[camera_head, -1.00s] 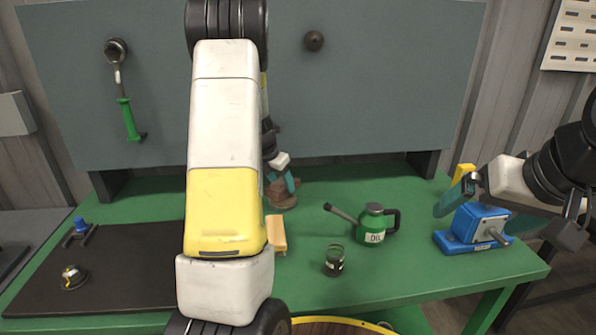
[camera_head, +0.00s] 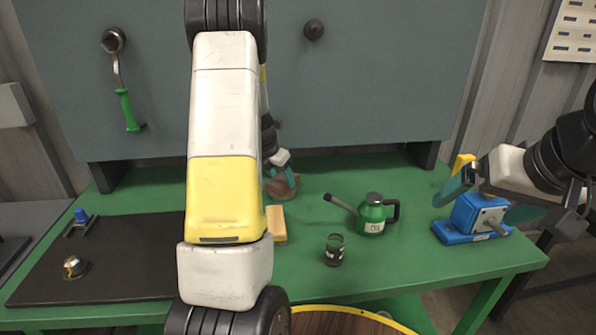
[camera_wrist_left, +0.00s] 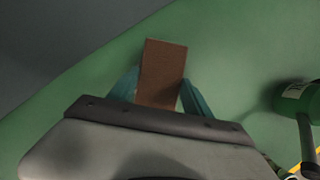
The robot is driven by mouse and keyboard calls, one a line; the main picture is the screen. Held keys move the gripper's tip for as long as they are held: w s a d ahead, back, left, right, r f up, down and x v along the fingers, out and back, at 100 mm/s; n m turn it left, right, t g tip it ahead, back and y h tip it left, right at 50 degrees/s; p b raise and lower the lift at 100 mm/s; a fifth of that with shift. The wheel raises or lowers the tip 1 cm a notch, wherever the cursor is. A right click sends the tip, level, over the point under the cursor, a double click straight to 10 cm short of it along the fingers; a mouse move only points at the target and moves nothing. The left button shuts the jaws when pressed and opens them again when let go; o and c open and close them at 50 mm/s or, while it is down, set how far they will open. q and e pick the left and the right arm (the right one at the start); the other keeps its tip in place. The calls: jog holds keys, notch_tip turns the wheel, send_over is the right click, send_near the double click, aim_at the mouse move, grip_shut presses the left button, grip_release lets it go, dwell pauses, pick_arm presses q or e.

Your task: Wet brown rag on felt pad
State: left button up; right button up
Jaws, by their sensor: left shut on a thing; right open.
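A brown rag (camera_head: 284,187) is at the back middle of the green table, partly hidden by my left gripper (camera_head: 281,178). My left gripper is shut on it. In the left wrist view the rag (camera_wrist_left: 163,72) shows as a flat brown rectangle between the teal fingers (camera_wrist_left: 160,92). Whether it touches the table is hard to tell. A flat dark mat, likely the felt pad (camera_head: 120,260), lies on the left of the table, its right part hidden behind my left arm. My right gripper (camera_head: 474,205) is open at the right, in front of or above a blue vise.
A tan block (camera_head: 276,225) lies beside my left arm. A green oil can (camera_head: 372,215) and a small dark jar (camera_head: 335,250) stand right of it. The blue vise (camera_head: 478,215) is at the right edge. A metal cup (camera_head: 75,266) and blue-knobbed part (camera_head: 80,218) sit on the mat.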

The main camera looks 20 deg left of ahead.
aim_at(281, 180)
pick_arm(q)
jog(key=shift+f, duration=0.55)
dwell(1.2)
jog(key=shift+r, duration=0.1)
jog(key=shift+r, duration=3.45)
jog(key=shift+s, duration=0.1)
